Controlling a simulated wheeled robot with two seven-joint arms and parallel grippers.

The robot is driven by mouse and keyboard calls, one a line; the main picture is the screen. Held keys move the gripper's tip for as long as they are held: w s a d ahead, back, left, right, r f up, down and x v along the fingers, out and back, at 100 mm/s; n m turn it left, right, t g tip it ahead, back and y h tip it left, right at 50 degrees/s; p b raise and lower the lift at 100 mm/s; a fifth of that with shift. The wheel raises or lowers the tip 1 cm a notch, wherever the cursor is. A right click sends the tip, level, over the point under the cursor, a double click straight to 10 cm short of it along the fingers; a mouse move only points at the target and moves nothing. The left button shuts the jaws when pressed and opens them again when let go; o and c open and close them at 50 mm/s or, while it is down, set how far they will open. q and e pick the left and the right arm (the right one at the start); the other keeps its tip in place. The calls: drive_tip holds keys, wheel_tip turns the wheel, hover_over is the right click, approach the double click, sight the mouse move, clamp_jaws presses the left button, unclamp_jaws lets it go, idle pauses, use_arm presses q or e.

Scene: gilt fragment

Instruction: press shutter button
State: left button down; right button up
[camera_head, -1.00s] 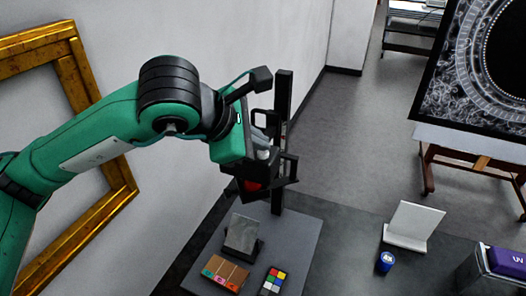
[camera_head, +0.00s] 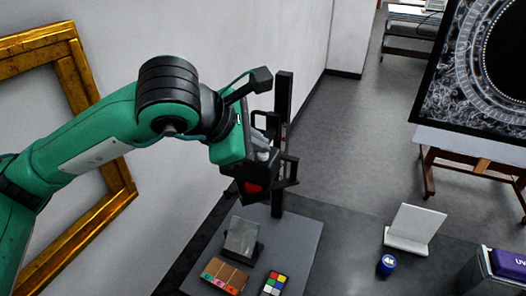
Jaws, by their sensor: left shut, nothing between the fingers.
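My left gripper (camera_head: 262,152) is at the copy stand, beside the black camera body and bracket on the dark upright column (camera_head: 283,110). Its fingers are shut and empty, and mostly hidden by the hand and the black parts. A red patch (camera_head: 252,187) shows on the black camera (camera_head: 270,192) just below the gripper. I cannot make out the shutter button, nor whether the fingertips touch the camera. My right gripper is not in view.
Under the camera, the grey baseboard (camera_head: 285,236) carries a small tilted plate (camera_head: 242,237), a brown block with coloured marks (camera_head: 225,274) and a colour chart (camera_head: 272,284). A white stand (camera_head: 414,228), blue jar (camera_head: 387,264) and purple-topped box (camera_head: 508,263) are at right. A gilt frame (camera_head: 95,100) leans left.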

use_arm(q)
drive_tip(key=shift+r, duration=0.7)
drive_tip(key=shift+r, duration=0.15)
wheel_tip(320, 180, up, 5)
drive_tip(key=shift+f+p, duration=0.15)
drive_tip(key=shift+p, duration=0.35)
drive_tip(key=shift+a, duration=0.1)
